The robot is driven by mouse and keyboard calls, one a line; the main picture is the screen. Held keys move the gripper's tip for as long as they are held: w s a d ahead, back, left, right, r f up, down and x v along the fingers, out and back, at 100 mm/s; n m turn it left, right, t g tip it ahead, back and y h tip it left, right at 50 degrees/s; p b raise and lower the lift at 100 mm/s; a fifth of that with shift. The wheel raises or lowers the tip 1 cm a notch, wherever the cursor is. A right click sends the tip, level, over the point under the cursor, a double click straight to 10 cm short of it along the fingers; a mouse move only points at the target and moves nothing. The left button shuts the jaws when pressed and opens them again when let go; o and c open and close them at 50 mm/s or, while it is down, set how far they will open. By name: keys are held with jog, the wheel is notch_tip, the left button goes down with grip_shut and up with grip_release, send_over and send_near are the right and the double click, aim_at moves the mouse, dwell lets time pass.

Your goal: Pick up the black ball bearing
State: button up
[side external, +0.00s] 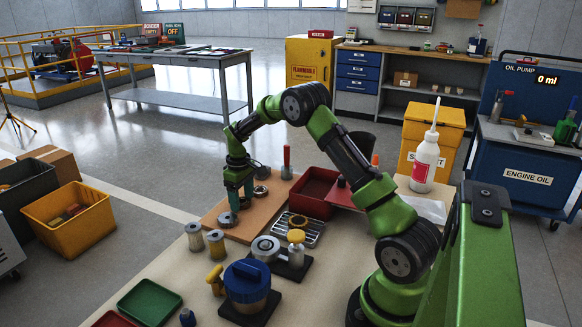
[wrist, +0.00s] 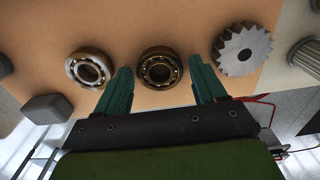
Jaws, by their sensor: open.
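The black ball bearing (wrist: 160,68) lies flat on the tan board, between my gripper's two green fingers in the wrist view. My gripper (wrist: 161,64) is open, with one finger on each side of the bearing and a visible gap to both. In the side view, my gripper (side external: 239,203) points down low over the board, and its fingers largely hide the bearing. A second bearing (wrist: 90,68), lighter and brownish, lies just left of the left finger. A grey toothed gear (wrist: 243,48) lies right of the right finger.
The tan board (side external: 209,219) also holds a dark grey block (wrist: 46,107). Filter cylinders (side external: 216,243), a blue-lidded jar (side external: 247,281) and a dark red bin (side external: 314,193) stand around it. A red-handled tool (side external: 286,162) stands upright behind.

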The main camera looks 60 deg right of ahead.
jog(key=shift+c, duration=0.3)
jog(key=c, duration=0.7)
jog(key=shift+r, duration=3.05)
jog(key=shift+c, duration=0.2)
